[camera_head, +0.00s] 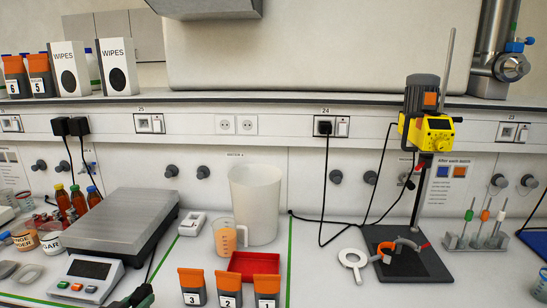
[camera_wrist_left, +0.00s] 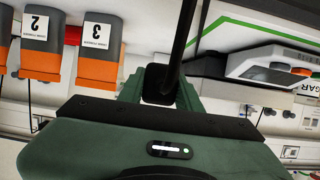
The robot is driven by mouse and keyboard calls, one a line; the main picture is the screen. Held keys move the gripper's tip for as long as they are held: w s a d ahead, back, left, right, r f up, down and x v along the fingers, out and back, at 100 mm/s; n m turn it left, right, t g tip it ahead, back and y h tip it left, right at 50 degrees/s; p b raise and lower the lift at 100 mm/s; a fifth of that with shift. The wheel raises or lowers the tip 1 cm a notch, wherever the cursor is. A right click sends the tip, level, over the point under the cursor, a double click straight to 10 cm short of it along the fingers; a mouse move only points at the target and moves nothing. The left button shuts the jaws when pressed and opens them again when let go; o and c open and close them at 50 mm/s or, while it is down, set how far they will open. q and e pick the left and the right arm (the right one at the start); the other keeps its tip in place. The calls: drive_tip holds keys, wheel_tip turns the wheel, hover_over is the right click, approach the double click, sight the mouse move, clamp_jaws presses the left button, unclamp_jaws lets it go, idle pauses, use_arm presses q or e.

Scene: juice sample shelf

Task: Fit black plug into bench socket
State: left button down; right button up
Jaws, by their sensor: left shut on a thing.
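My left gripper (camera_head: 140,297) shows only partly at the bottom left edge of the head view, in front of the scale. In the left wrist view its green fingers (camera_wrist_left: 160,92) are shut on a black plug (camera_wrist_left: 158,84), and a thick black cable runs from it to the top edge. The prongs are hidden. On the bench's back panel, an empty-looking socket (camera_head: 150,123) sits under label 25, and white sockets (camera_head: 236,124) sit right of it. Another black plug (camera_head: 324,127) sits in the socket under label 24. My right gripper is not in view.
A scale (camera_head: 122,225) stands behind my left gripper. Orange-lidded jars 3 (camera_head: 193,287), 2 (camera_head: 228,289) and 1 (camera_head: 266,290) stand right of it. A red tray (camera_head: 253,266), measuring jug (camera_head: 226,238) and tall beaker (camera_head: 256,200) stand behind. A yellow stirrer (camera_head: 428,132) is right.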

use_arm(q)
drive_tip(key=s+d+r, duration=0.4)
drive_tip(key=d+r, duration=0.2)
drive_tip(key=r, duration=0.2)
drive_tip(key=s+d+r+y, duration=0.1)
drive_tip(key=s+d+r, duration=0.35)
drive_tip(key=r, duration=0.45)
drive_tip(key=s+d+r, duration=0.3)
drive_tip(key=d+r, duration=0.3)
drive_tip(key=r, duration=0.2)
drive_tip(key=shift+n, duration=0.4)
drive_tip(key=shift+s+f+b, duration=0.1)
drive_tip(key=shift+f+b, duration=2.05)
drive_tip(key=shift+f, duration=0.35)
